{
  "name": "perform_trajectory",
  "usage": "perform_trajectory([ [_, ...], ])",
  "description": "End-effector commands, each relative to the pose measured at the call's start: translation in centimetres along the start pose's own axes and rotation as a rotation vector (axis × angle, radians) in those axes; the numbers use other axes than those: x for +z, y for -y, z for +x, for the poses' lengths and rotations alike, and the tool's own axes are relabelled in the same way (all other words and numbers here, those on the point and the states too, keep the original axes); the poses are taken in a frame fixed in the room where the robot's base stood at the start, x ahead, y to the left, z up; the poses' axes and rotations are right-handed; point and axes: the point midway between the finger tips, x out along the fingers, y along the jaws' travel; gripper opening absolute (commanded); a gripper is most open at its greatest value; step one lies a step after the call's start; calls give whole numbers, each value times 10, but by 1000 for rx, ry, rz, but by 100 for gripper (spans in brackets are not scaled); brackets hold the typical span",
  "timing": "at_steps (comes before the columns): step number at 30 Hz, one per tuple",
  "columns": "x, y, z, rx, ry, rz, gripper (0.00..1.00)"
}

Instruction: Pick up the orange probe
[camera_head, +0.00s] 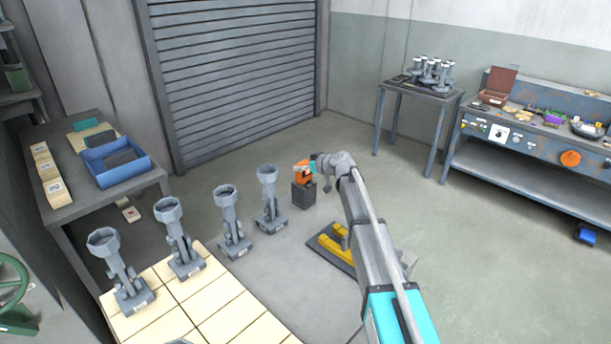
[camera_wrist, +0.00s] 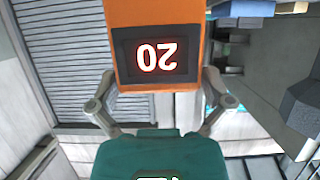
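The orange probe (camera_head: 303,172) shows in the head view at the end of my arm, just above a dark grey block (camera_head: 304,194). I cannot tell whether it touches that block. In the wrist view the orange probe (camera_wrist: 160,14) fills the upper middle, with a dark display reading a red 20, upside down. My gripper (camera_wrist: 158,78) has one finger against each side of the probe and looks shut on it. In the head view my gripper (camera_head: 313,166) is small and partly hidden by the probe and arm. The probe's far end is out of the wrist view.
Several grey stands with cup tops (camera_head: 228,197) stand left of the probe. A black and yellow floor piece (camera_head: 327,252) lies beside my arm. A table with a blue bin (camera_head: 118,175) is left; a small table (camera_head: 402,88) and blue workbench (camera_head: 465,122) are right.

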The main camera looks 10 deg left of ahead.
Motion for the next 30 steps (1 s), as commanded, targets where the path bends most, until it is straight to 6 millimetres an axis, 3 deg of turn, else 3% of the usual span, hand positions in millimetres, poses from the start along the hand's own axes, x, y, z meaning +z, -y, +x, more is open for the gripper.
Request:
perform_trajectory([
  [1,0,0,0,0,0,0,93],
  [11,0,1,0,-1,0,0,33],
  [22,-2,1,0,-1,0,0,32],
  [30,-14,1,-5,-2,0,0,32],
])
